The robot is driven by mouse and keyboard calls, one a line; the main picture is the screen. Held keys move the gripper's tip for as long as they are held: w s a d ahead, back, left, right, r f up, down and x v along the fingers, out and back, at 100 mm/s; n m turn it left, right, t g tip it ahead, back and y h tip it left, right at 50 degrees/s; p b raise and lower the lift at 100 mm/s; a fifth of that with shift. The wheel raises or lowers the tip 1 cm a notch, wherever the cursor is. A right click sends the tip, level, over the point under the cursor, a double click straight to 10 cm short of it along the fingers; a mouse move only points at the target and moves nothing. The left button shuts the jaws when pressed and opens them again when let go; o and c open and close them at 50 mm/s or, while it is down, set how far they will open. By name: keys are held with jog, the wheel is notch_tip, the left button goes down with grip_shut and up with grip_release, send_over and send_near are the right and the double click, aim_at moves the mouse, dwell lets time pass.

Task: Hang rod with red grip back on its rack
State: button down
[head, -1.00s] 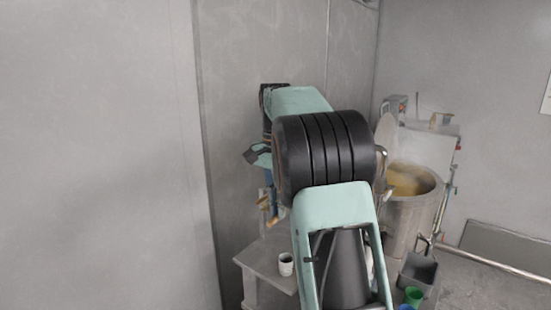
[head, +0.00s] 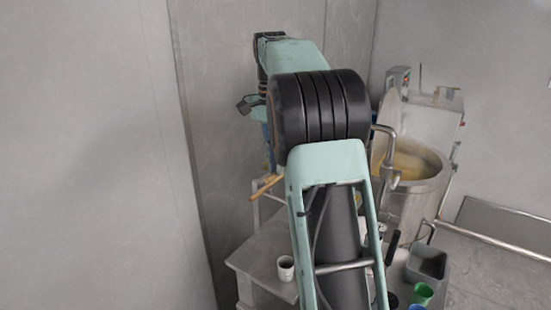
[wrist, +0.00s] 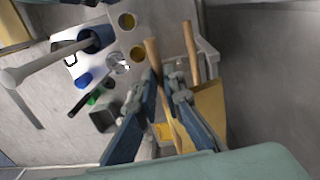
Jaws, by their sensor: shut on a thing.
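My gripper (wrist: 165,82) has its two blue fingers closed around a pale wooden rod (wrist: 153,52) in the wrist view. The rod runs lengthwise between the fingers, with its rounded end beyond the tips. I see no red grip on it. A second wooden rod (wrist: 188,48) lies just to the right, beside a white frame (wrist: 207,60) that may be the rack. In the head view, tan rod ends (head: 265,187) show below my wrist, near a pale upright frame (head: 257,212). My arm hides most of the gripper there, and I cannot tell which rod is which.
A grey table (head: 262,250) carries a white cup (head: 286,268). A large metal pot (head: 425,190) stands at right. A grey bin (head: 427,264) and a green cup (head: 421,294) are in front of it. A wall is close behind the arm.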

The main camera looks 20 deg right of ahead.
notch_tip(320, 180, down, 7)
jog(key=b, duration=0.3)
jog(key=shift+f, duration=0.15)
dwell(0.3)
jog(key=c, duration=2)
grip_release()
jog(key=shift+o, duration=0.2)
notch_tip(320, 180, up, 12)
jog(key=shift+w+a, duration=0.15)
jog(key=shift+w, duration=0.2)
